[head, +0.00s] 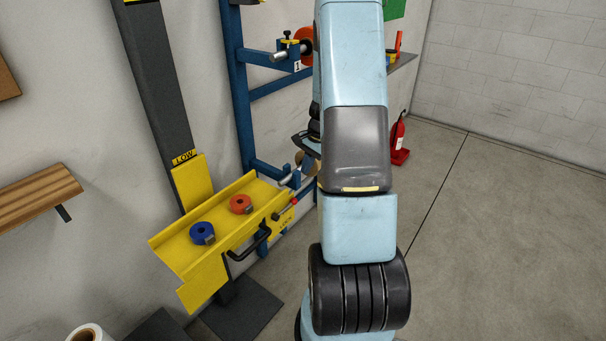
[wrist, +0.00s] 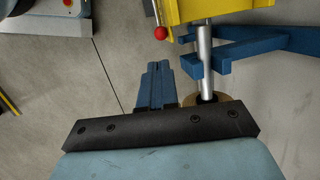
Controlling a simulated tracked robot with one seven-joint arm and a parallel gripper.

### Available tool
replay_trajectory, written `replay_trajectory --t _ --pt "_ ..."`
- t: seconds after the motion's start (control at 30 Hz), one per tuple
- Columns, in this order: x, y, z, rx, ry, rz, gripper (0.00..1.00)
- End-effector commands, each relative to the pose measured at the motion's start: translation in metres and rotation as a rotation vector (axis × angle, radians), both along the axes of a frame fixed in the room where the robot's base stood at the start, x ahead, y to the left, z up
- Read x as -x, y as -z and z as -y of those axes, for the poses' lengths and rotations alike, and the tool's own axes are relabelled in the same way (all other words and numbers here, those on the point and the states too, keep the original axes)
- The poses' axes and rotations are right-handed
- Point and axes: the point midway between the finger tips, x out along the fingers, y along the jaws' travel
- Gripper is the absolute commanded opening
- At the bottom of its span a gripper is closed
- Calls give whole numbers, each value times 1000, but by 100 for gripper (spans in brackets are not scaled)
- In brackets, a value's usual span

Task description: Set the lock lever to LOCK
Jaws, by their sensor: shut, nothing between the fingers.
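The lock lever (head: 285,208) is a thin dark rod with a red ball knob, on the right end of the yellow carriage (head: 172,246) in the head view. In the wrist view the lever's red knob (wrist: 160,33) is near the top, with its rod running up beside the yellow part. My gripper (wrist: 157,64) has its blue fingers together and empty. The knob appears beyond the fingertips, with a visible gap. In the head view my arm hides most of the gripper. The marking near the lever is too small to read surely.
A blue roll (head: 202,233) and an orange roll (head: 240,204) sit on the carriage. A black handle (head: 250,246) is on its front. In the wrist view a metal rod (wrist: 205,60) and blue brackets (wrist: 250,48) stand right of the fingers. Open floor (head: 480,230) lies right.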

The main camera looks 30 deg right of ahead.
Motion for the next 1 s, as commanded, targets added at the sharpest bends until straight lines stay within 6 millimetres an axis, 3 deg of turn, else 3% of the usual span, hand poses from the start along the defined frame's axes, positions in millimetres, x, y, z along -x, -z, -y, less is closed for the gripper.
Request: replay_trajectory --t 0.6,1.0 --pt "-11 98 -26 -2 0 -3 0" --pt "-14 118 -31 0 0 0 0"
